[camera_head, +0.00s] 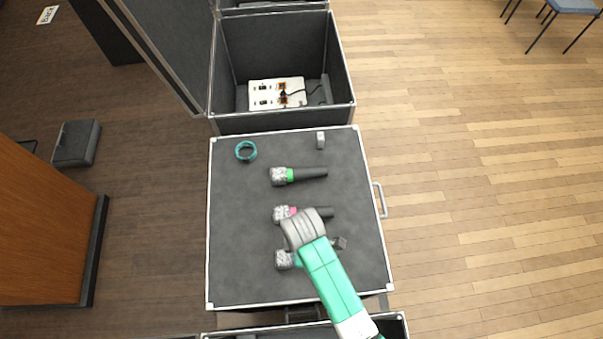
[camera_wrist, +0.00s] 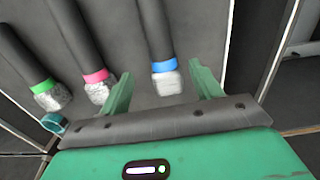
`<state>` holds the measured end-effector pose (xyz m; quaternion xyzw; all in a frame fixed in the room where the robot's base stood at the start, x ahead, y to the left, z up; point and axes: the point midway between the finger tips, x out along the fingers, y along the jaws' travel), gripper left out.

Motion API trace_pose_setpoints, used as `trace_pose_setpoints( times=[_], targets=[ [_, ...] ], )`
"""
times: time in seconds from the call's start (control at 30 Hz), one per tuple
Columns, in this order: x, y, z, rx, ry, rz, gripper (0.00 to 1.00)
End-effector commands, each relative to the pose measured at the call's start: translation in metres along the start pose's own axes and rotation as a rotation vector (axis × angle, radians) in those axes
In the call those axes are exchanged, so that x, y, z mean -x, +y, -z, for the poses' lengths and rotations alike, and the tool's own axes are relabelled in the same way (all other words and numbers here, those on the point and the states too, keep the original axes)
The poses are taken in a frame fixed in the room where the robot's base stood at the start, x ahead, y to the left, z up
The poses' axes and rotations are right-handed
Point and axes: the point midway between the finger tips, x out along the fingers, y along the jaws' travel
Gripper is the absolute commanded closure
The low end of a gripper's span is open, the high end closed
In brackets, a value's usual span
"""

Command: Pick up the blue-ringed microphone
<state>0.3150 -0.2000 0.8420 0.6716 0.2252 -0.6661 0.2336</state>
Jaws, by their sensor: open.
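The blue-ringed microphone (camera_wrist: 164,66) lies on the dark case top, with a silver head and a dark handle. In the wrist view its ring and head are between the two green fingers of my gripper (camera_wrist: 160,76), with space on both sides. My gripper is open and holds nothing. In the head view the silver head of this microphone (camera_head: 283,261) shows left of my arm; its ring and most of its handle are hidden under my arm. I cannot tell the exact height of the fingers above it.
A pink-ringed microphone (camera_head: 284,214) and a green-ringed one (camera_head: 281,176) lie parallel, farther back. A teal tape ring (camera_head: 246,151) and a small grey block (camera_head: 320,140) are near the back edge. An open case (camera_head: 240,60) with a white panel (camera_head: 265,100) stands behind.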

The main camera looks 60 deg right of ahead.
Motion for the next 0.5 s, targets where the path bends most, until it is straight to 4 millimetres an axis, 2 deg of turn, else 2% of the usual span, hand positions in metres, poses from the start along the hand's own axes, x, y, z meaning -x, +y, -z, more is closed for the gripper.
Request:
trace_pose_setpoints(
  times=[0.03,0.17,0.3,0.5],
  targets=[
    [-0.006,-0.004,-0.003,0.006,-0.005,0.015,0.36],
    [-0.007,-0.004,-0.003,0.008,-0.006,0.018,0.36],
    [-0.024,-0.004,-0.003,0.006,-0.006,0.017,0.36],
    [-0.039,-0.001,-0.001,0.006,-0.005,0.013,0.36]
  ],
)
